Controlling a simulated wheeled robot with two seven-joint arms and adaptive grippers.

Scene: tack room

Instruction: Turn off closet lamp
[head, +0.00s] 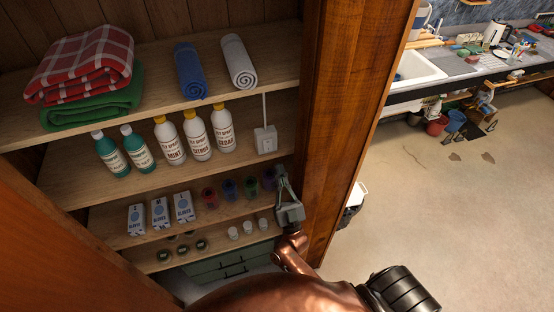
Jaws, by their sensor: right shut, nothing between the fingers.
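A small white switch box (265,139) with a cord running up from it is at the right end of the bottle shelf in the closet, near the right side wall. No lamp itself can be made out. My right gripper (281,170) is inside the closet, below and a little right of the switch box, with its fingers pointing up. It is shut and empty, and appears apart from the box. My left gripper is out of view.
Closet shelves hold folded blankets (85,65), rolled towels (189,71), spray bottles (197,135), glove boxes (160,212) and colored jars (229,189) beside my gripper. A wooden side wall (335,110) stands close right. Open floor (450,210) lies beyond.

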